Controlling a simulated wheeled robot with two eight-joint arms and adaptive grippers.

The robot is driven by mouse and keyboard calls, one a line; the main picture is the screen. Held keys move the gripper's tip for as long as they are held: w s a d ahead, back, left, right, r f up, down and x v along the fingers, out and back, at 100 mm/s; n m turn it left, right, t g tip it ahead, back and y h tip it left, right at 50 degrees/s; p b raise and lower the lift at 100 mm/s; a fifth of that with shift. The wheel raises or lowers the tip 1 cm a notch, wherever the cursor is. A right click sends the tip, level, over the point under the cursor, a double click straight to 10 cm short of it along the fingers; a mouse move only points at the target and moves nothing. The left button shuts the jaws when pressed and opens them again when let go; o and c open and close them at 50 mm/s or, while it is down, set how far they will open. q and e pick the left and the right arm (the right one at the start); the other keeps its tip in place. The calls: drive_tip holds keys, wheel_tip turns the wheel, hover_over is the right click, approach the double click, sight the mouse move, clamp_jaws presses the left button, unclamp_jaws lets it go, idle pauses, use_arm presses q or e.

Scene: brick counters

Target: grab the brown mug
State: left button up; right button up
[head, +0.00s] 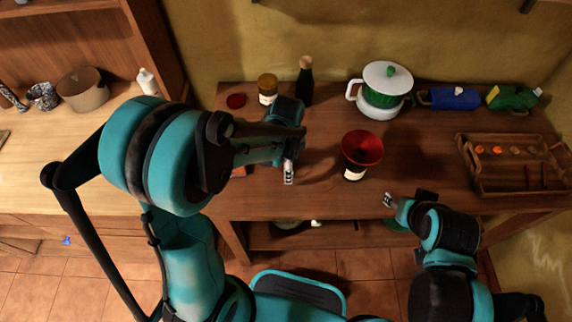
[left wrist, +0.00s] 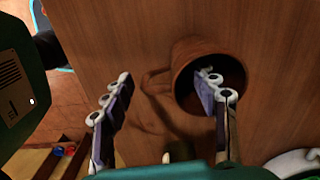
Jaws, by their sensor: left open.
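The brown mug (left wrist: 190,58) shows in the left wrist view on the wooden counter, with its dark opening toward the camera and its handle (left wrist: 155,82) pointing left. My left gripper (left wrist: 167,88) is open. Its right finger overlaps the mug's opening, its left finger stands apart to the left, and the handle shows between them. I cannot tell whether a finger touches the mug. In the head view my left gripper (head: 289,172) is over the counter, and I cannot make out the mug there. My right gripper (head: 389,200) is at the counter's front edge; its jaws are unclear.
A red cone-shaped vessel (head: 361,150) stands right of my left gripper. Behind are a jar (head: 267,88), a dark bottle (head: 305,84) and a white-green pot (head: 382,104). Blue (head: 455,98) and green (head: 513,98) items and a wooden tray (head: 520,190) are at right.

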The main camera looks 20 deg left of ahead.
use_arm(q)
drive_tip(key=shift+f, duration=0.5)
drive_tip(key=shift+r, duration=0.1)
clamp_jaws()
drive_tip(key=shift+r, duration=0.1)
